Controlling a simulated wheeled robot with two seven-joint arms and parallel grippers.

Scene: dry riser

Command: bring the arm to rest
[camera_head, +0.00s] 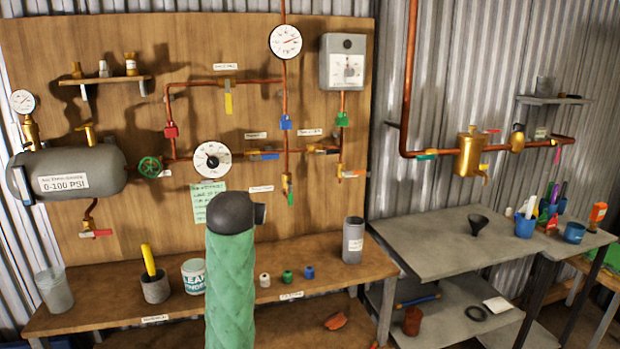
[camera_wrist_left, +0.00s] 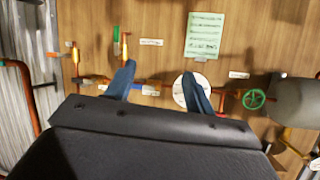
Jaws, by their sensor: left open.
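My left gripper (camera_wrist_left: 158,76) shows in the left wrist view with its two blue fingers spread apart and nothing between them. It faces the wooden pipe board (camera_wrist_left: 150,30), which appears upside down there. The right-hand finger overlaps a white dial (camera_wrist_left: 180,90) in that picture; I cannot tell how far away it is. In the head view, a green padded arm part of mine with a dark cap stands upright in front of the bench, and no gripper fingers show. My right gripper is in neither view.
The board carries a grey tank (camera_head: 75,182), a green handwheel (camera_head: 150,167), copper pipes and gauges. The wooden bench (camera_head: 110,315) below holds cups and small caps. A grey table (camera_head: 440,250) with a black funnel (camera_head: 478,226) stands right. A brass vessel (camera_head: 468,155) hangs on the right wall's pipe.

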